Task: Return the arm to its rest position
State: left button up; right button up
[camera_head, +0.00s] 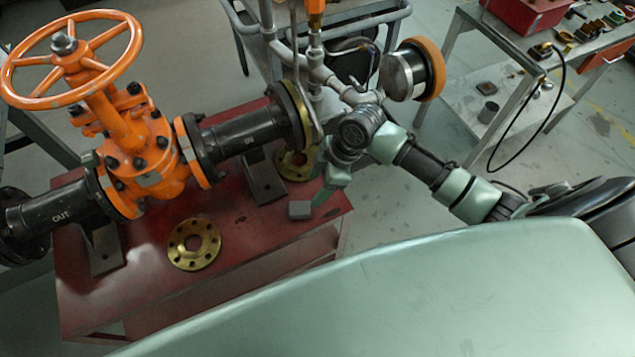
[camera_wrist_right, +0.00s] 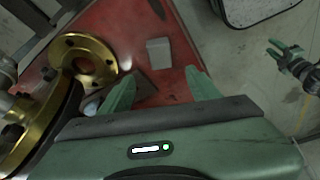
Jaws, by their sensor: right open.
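My right arm reaches in from the right in the head view. My right gripper (camera_head: 318,196) hangs over the near right part of the red table, close to a small grey block (camera_head: 300,210). In the right wrist view, the two green fingers of this gripper (camera_wrist_right: 160,90) are apart, with nothing between them. The grey block (camera_wrist_right: 158,50) lies beyond the fingertips there. My left arm does not show in the head view. A small green gripper, apparently my left one (camera_wrist_right: 277,50), shows at the right of the wrist view; its jaw state is unclear.
The orange gate valve (camera_head: 140,150) with its handwheel (camera_head: 70,60) and black pipes stands over the red table (camera_head: 250,255). A brass flange (camera_head: 194,244) lies on the table. An orange-rimmed gauge (camera_head: 415,70) and pipework stand behind my right wrist. A workbench (camera_head: 500,40) is at the back right.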

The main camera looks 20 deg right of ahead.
dwell(0.4)
jog(key=s+a+m+t, duration=0.1)
jog(key=s+a+m, duration=0.3)
jog(key=s, duration=0.4)
jog(key=s+d+r+m+t+h, duration=0.1)
jog(key=s+d+r+m+h, duration=0.3)
jog(key=s+d+m, duration=0.4)
notch_tip(320, 180, down, 24)
jog(key=s+a+g, duration=0.1)
jog(key=s+a, duration=0.1)
jog(key=s+d+f, duration=0.1)
jog(key=s+f, duration=0.8)
jog(key=s+d+f+g, duration=0.1)
jog(key=s+d+f, duration=0.1)
jog(key=s+f, duration=0.6)
jog(key=shift+s+d+f+n+g, duration=0.3)
jog(key=shift+s+f, duration=0.1)
jog(key=shift+f, duration=0.2)
jog(key=shift+o, duration=0.5)
